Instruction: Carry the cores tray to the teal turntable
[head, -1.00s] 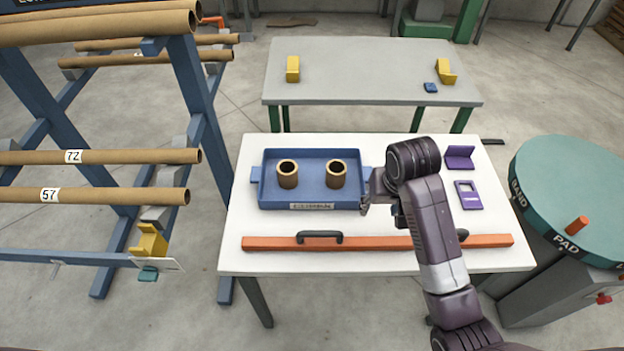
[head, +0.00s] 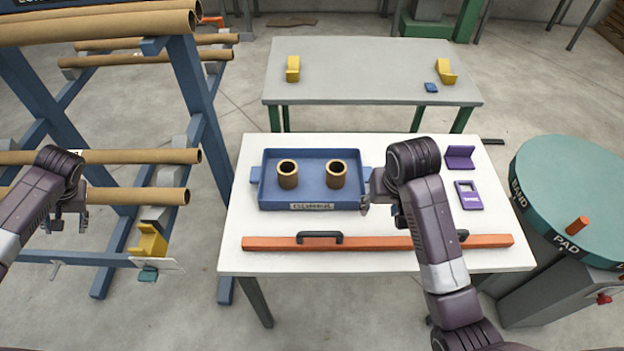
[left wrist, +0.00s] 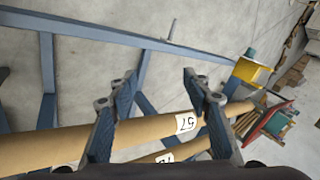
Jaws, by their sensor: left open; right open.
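The blue cores tray (head: 312,164) lies on the white table, with two upright brown cores (head: 288,174) (head: 336,174) in it and a label on its front wall. It has a tab handle at each end. The teal turntable (head: 575,195) stands right of the table, with an orange peg on it and "PAD" on its rim. My right gripper (head: 377,198) is open at the tray's right end, by that handle; the arm partly hides it. My left gripper (head: 67,222) is open and empty in front of the tube rack; the left wrist view shows its spread fingers (left wrist: 160,95).
An orange bar (head: 378,243) with black handles lies along the table's front. Purple pieces (head: 468,195) lie at its right. The blue rack (head: 195,100) with long brown tubes (head: 100,195) stands left. A grey table (head: 370,75) with yellow blocks is behind.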

